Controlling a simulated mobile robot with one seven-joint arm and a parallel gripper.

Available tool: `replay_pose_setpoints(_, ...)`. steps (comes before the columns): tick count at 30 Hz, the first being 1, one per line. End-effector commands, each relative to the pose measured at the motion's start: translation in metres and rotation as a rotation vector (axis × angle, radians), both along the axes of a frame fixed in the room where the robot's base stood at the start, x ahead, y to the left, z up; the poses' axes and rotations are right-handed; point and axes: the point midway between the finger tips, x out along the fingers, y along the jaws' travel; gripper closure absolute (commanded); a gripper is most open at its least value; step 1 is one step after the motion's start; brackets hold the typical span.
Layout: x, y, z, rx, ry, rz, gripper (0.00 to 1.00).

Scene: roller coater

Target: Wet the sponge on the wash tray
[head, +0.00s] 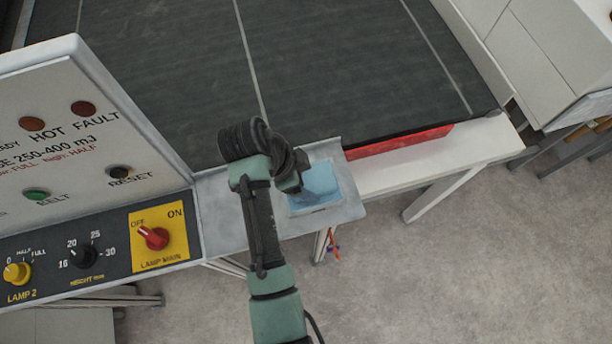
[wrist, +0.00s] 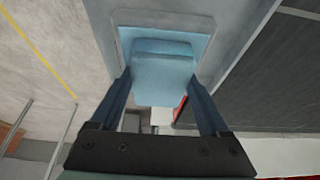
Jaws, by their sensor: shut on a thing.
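The light blue sponge (wrist: 164,82) is held between the two fingers of my gripper (wrist: 161,78) in the wrist view. The wash tray (head: 322,209) is a shallow square tray with a pale rim and a blue inside, on a grey shelf; it also shows in the wrist view (wrist: 206,42), behind the sponge. In the head view my gripper (head: 296,180) is at the tray's left side, and its own wrist hides the fingers. The sponge overlaps the tray in the wrist view; whether it touches the tray's inside, I cannot tell.
A control panel (head: 75,160) with knobs and buttons stands to the left. A dark conveyor belt (head: 190,70) lies behind the shelf (head: 220,210). A red bar (head: 400,141) and a white frame beam (head: 430,163) run to the right. The floor in front is open.

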Motion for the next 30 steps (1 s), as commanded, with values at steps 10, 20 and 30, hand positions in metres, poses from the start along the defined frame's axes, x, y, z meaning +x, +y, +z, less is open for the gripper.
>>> replay_pose_setpoints(10,-0.002,0.0,0.011,0.001,0.006,0.001,0.65)
replay_pose_setpoints(20,-0.001,0.0,0.04,0.0,0.002,0.0,0.65)
replay_pose_setpoints(30,-0.001,0.0,0.067,0.001,0.002,0.001,0.65)
